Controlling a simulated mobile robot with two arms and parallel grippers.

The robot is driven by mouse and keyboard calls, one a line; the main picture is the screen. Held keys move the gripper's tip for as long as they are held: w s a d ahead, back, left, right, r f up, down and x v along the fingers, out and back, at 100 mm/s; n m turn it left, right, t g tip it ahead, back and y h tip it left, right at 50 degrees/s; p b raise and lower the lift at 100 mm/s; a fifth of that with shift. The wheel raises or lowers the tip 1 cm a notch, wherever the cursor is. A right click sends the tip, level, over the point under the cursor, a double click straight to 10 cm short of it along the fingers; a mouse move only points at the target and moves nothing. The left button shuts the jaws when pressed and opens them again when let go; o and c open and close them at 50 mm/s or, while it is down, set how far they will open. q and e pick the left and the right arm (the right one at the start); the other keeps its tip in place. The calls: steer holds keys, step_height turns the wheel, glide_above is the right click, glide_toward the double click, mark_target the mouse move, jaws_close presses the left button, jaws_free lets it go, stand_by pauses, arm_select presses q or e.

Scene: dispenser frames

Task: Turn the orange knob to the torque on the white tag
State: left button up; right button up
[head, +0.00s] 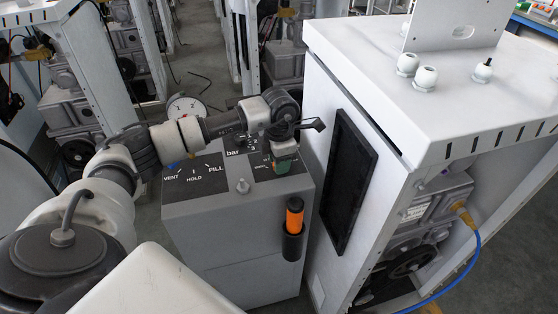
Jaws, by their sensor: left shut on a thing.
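My left gripper (284,152) points down at the right end of the grey cabinet's (230,236) sloped black panel. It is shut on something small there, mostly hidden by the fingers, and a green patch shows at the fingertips. I cannot tell if it is the orange knob. A white round dial (186,107) with numbers stands behind the panel. I cannot make out a white tag for sure. My right gripper is not in view.
A tall white cabinet (325,82) with a black side panel stands close on the right. A blue cable (470,262) hangs at its front right.

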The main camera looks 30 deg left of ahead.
arm_select(q)
steer(key=o, duration=0.9)
steer(key=shift+r, duration=0.1)
step_height(320, 180, up, 11)
steer(key=shift+f+b, duration=0.15)
steer(key=shift+b, duration=0.35)
steer(key=shift+f, duration=0.1)
